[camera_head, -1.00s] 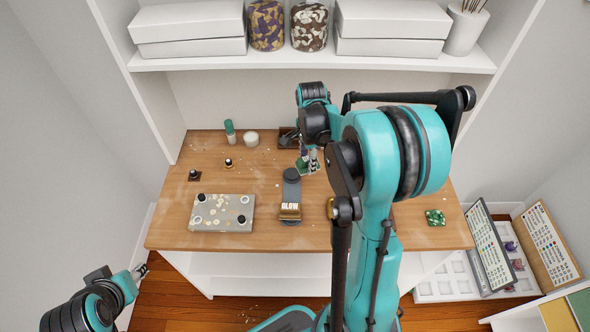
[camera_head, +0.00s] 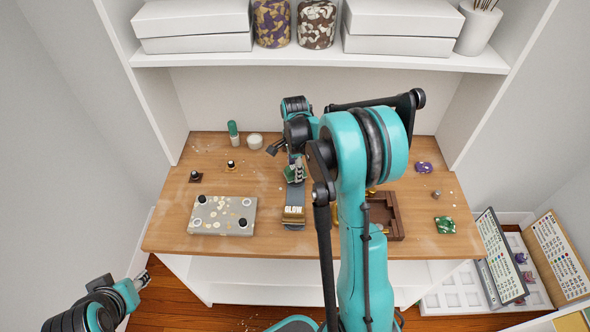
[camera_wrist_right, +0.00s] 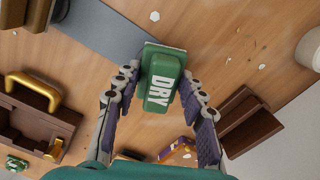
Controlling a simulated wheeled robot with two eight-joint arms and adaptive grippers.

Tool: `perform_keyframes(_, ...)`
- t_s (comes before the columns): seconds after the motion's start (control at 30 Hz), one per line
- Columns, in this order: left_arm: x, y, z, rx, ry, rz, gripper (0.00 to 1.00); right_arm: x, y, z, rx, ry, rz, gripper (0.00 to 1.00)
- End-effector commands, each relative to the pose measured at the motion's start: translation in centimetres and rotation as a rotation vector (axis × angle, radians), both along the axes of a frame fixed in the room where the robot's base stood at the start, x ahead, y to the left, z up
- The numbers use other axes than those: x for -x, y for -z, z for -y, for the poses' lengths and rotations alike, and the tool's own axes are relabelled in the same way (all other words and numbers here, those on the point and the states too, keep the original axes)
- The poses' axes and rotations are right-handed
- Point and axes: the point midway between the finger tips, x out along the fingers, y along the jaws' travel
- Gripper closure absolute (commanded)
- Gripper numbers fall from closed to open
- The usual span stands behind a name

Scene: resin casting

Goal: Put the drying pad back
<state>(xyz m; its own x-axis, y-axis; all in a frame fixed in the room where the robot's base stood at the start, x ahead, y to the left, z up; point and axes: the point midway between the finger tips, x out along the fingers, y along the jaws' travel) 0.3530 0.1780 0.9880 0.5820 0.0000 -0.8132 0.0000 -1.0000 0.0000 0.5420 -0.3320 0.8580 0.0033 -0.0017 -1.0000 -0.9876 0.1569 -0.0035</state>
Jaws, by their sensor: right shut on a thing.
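The drying pad is a green block marked DRY (camera_wrist_right: 160,82). My right gripper (camera_wrist_right: 160,95) is shut on it, with a finger on each side. In the head view this gripper (camera_head: 295,172) is over the far end of a grey strip (camera_head: 294,197), and the pad is mostly hidden. A gold pad marked GLOW (camera_head: 293,216) sits at the strip's near end. In the wrist view the green pad overlaps the end of the grey strip (camera_wrist_right: 105,25); I cannot tell if they touch. My left gripper (camera_head: 141,279) is off the table at lower left, too small to read.
A brown wooden tray (camera_head: 398,233) stands right of my right arm; its gold handle (camera_wrist_right: 35,90) shows in the wrist view. A brown wooden holder (camera_wrist_right: 250,128) is right of the gripper there. A grey mould plate (camera_head: 222,230) lies at left.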

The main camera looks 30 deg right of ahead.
Motion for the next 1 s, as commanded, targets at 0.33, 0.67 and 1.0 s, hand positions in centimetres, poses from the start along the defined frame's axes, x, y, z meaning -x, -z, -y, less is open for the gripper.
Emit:
perform_keyframes(0.33,0.0,0.2,0.0,0.000,0.000,0.000,0.60,0.0,0.3,0.0,0.000,0.000,0.000,0.39)
perform_keyframes(0.67,0.0,-0.6,0.0,0.000,0.000,0.000,0.60,0.0,-1.2,0.0,0.000,0.000,0.000,0.39)
perform_keyframes(1.0,0.0,-3.2,0.0,0.000,0.000,0.000,0.60,0.0,-8.7,0.0,0.000,0.000,0.000,0.39)
